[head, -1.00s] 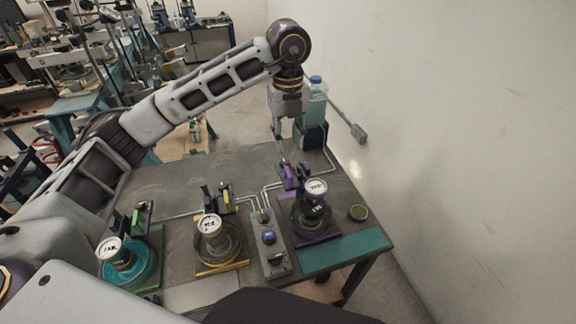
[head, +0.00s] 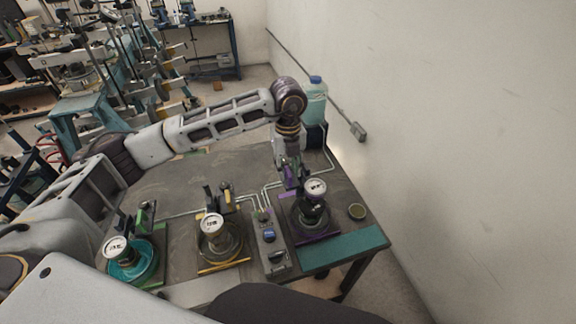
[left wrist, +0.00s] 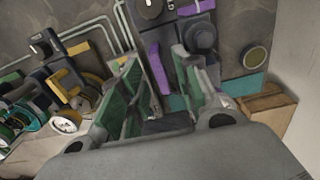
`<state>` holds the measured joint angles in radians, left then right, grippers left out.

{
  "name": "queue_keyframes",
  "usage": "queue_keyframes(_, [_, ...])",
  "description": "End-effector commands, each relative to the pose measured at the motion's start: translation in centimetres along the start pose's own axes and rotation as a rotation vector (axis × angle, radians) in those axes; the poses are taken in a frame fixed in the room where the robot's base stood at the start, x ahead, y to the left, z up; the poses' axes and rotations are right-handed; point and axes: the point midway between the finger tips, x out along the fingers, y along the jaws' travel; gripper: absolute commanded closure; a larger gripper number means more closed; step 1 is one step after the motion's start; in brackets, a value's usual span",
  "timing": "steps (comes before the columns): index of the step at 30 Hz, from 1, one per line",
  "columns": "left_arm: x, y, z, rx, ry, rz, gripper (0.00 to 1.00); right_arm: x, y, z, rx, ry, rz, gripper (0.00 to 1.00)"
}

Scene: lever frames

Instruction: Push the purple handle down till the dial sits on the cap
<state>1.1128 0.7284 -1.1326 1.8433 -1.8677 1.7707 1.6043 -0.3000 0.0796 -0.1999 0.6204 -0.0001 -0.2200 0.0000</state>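The purple station (head: 318,238) stands at the right of the table, with its white-faced dial (head: 315,187) raised on a dark stem over a dark round part. I cannot tell a gap between dial and cap. The purple handle (head: 290,172) rises behind the dial, partly hidden by my left gripper (head: 288,160). In the left wrist view my left gripper (left wrist: 162,95) is open, with green-padded fingers apart. A long purple bar (left wrist: 158,66) shows between them, seemingly the handle; contact cannot be told. My right gripper is out of view.
A yellow station (head: 222,262) and a green station (head: 150,275) stand to the left. A control box (head: 270,240) sits beside the purple one. A loose round lid (head: 357,211) lies right. A bottle (head: 315,100) stands behind, near the wall.

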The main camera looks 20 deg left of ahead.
Motion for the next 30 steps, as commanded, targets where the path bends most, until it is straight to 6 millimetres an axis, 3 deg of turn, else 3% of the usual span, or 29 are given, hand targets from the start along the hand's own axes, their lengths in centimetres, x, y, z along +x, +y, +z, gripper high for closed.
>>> queue_keyframes(8, [0.11, 0.00, 0.01, 0.000, 0.000, 0.000, 0.68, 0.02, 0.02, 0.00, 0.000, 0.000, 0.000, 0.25])
queue_keyframes(16, [0.09, 0.00, 0.01, 0.000, 0.000, 0.000, 1.00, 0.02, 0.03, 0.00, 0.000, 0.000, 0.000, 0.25])
queue_keyframes(30, [0.53, 0.00, 0.00, 0.000, 0.000, 0.000, 1.00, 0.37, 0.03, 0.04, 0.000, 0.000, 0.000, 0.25])
